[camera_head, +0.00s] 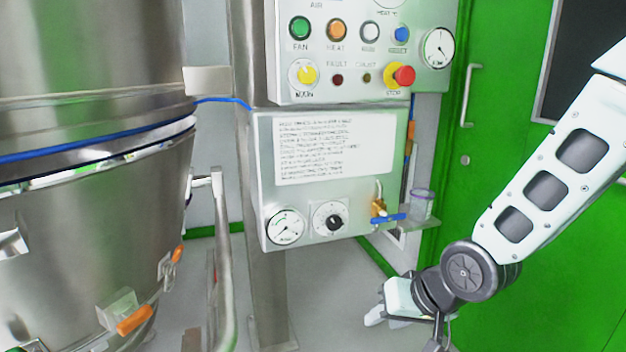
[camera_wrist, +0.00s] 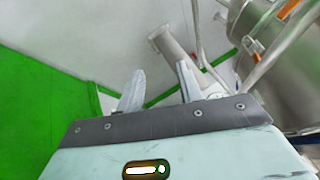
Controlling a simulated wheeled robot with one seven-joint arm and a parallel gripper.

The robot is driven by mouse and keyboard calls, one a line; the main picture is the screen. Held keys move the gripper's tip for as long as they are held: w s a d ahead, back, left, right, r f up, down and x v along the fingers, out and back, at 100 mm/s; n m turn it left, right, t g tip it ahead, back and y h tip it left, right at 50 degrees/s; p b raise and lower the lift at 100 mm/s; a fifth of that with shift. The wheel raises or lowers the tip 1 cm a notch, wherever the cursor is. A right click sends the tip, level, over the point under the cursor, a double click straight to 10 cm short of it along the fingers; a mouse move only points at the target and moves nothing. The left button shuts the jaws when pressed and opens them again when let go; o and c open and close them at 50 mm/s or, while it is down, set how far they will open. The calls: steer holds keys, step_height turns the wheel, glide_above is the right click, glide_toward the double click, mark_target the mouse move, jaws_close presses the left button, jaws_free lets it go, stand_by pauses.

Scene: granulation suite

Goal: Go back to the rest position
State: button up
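My gripper (camera_wrist: 160,90) shows in the wrist view with its two pale fingers spread apart and nothing between them. In the head view my gripper (camera_head: 374,318) hangs low at the bottom, right of centre, in front of the floor and below the control panel (camera_head: 262,140). It touches nothing that I can see. My arm comes in from the right edge and bends down at a dark round joint. Part of the gripper's far side is hidden in the head view.
A large steel vessel (camera_head: 60,240) with orange-tipped latches fills the left. A steel rail (camera_head: 222,270) and post (camera_head: 268,300) stand beside it. A small shelf with a clear cup (camera_head: 421,204) juts out right of the panel. A green door (camera_head: 480,120) stands behind my arm.

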steer(key=s+d+r+n+g+h, duration=0.1)
steer(key=s+r+n+g+h, duration=0.15)
steer(key=s, duration=0.75)
steer(key=s+r+n+g+h, duration=0.15)
steer(key=s+r+n, duration=0.25)
steer(key=s, duration=0.6)
step_height(320, 180, up, 25)
steer(key=p, duration=2.4)
steer(key=shift+s+f+g, duration=0.15)
steer(key=shift+g, duration=0.25)
steer(key=shift+d, duration=0.1)
